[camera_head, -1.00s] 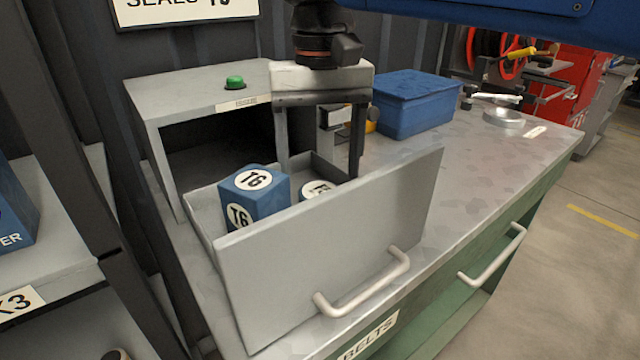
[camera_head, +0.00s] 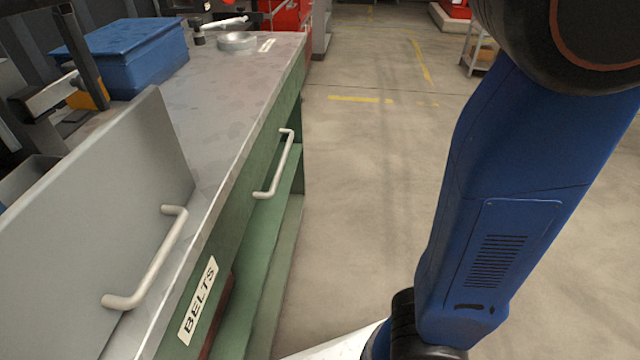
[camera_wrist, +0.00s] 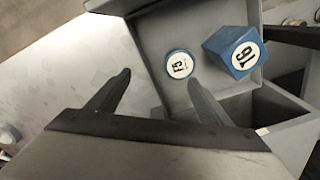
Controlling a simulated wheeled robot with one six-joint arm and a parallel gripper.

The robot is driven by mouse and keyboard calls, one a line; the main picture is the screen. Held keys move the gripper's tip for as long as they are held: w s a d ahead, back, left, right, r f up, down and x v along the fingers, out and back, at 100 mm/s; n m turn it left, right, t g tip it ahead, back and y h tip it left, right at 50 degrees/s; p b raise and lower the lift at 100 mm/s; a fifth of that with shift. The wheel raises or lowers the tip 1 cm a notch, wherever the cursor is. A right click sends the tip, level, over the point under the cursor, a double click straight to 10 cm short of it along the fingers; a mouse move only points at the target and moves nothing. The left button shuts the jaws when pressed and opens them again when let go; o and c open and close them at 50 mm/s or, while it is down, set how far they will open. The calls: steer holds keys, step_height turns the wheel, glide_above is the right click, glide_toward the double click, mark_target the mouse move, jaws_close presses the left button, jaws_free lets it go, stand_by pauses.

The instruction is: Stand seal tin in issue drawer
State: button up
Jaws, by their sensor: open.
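The seal tin (camera_wrist: 180,65), round with a white lettered top, stands upright in the open grey drawer (camera_wrist: 160,32) in the wrist view. A blue block with a white round label (camera_wrist: 235,50) sits beside it in the drawer. My gripper (camera_wrist: 160,78) is open with nothing between its fingers. The right fingertip appears close to the tin in the picture; whether they touch I cannot tell. In the head view, the grey drawer front (camera_head: 95,190) with its pale handle shows at left, and it hides the tin.
A blue bin (camera_head: 125,55) and a shallow metal dish (camera_head: 237,42) stand on the metal workbench (camera_head: 235,85). A green lower drawer labelled BELTS (camera_head: 198,300) has a protruding handle (camera_head: 278,165). The floor (camera_head: 360,170) right of the bench is clear.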

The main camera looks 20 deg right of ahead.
steer(key=w+d+f+m+t, duration=0.1)
steer(key=w+d+f, duration=0.15)
steer(key=d, duration=0.55)
steer(key=w+d+f+m+y, duration=0.1)
steer(key=w+d+f, duration=0.15)
steer(key=d, duration=0.65)
steer(key=w+d+f+m+t, duration=0.1)
steer(key=d+f, duration=0.3)
steer(key=d, duration=0.4)
steer(key=s+d+f+m+t, duration=0.1)
steer(key=s+d+f, duration=0.2)
steer(key=d+f, duration=0.3)
steer(key=s+d+f+m+h, duration=0.1)
steer(key=s+d+f, duration=0.2)
steer(key=d+f, duration=0.3)
steer(key=s+d+f+m+t, duration=0.1)
steer(key=s+d+f, duration=0.3)
steer(key=d+f, duration=0.3)
steer(key=shift+d+m+t, duration=0.3)
steer(key=shift+d, duration=0.6)
steer(key=shift+s+a, duration=0.1)
